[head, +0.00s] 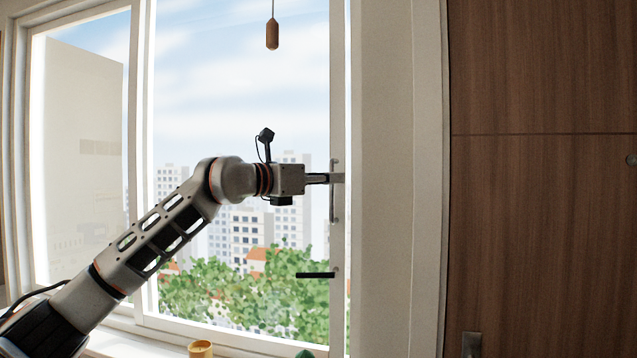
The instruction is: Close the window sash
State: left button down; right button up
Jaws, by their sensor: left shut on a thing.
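The window sash (338,100) is a tall white frame, and its right upright stands close to the pale jamb (383,130). A narrow bright strip shows between that upright and the jamb. A slim vertical metal pull handle (333,205) is fixed on the sash's right upright. My left gripper (334,178) reaches in from the left and is shut on this handle near its upper part; the fingertips are small here and partly blend with the pale frame. A dark lever (316,275) sticks out to the left, lower on the same upright. My right gripper is out of view.
A wooden pull (272,34) hangs on a cord at the top. A yellow cup (200,348) and a green object (304,353) stand at the bottom by the sill (120,345). A brown wooden door panel (545,200) fills the right side.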

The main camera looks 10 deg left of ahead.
pick_arm(q)
jog(key=shift+s+d, duration=0.1)
jog(key=shift+d, duration=0.65)
jog(key=c, duration=2.2)
grip_release()
jog(key=shift+d, duration=0.25)
jog(key=shift+a, duration=0.3)
jog(key=v, duration=1.1)
jog(key=shift+s, duration=0.4)
